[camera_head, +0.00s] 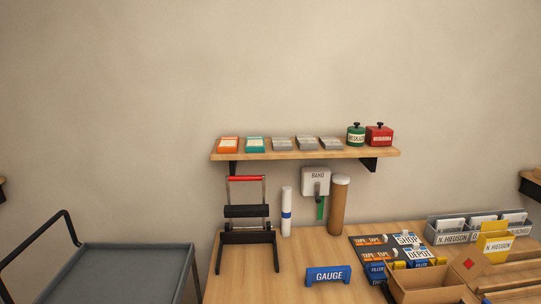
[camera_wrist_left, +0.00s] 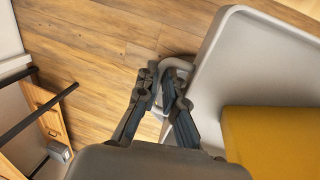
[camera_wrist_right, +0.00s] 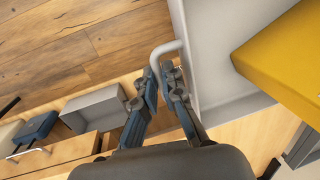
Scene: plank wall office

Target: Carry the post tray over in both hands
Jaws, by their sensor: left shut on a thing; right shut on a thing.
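The post tray is light grey and shows in the left wrist view (camera_wrist_left: 212,75) and the right wrist view (camera_wrist_right: 208,88). A yellow item (camera_wrist_left: 270,135) lies in it and also shows in the right wrist view (camera_wrist_right: 290,60). My left gripper (camera_wrist_left: 167,82) is shut on a loop handle (camera_wrist_left: 178,63) at one tray side. My right gripper (camera_wrist_right: 162,78) is shut on another loop handle (camera_wrist_right: 165,47). Wooden floor shows beyond the tray's edge in both wrist views. The tray and both grippers are outside the head view.
A dark grey cart (camera_head: 135,262) with a raised handle stands at left. The wooden desk (camera_head: 250,290) holds a black stand (camera_head: 246,235), a GAUGE sign (camera_head: 328,275), cardboard boxes (camera_head: 425,284) and grey letter holders (camera_head: 452,238). A wall shelf (camera_head: 305,154) hangs above. A gap separates cart and desk.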

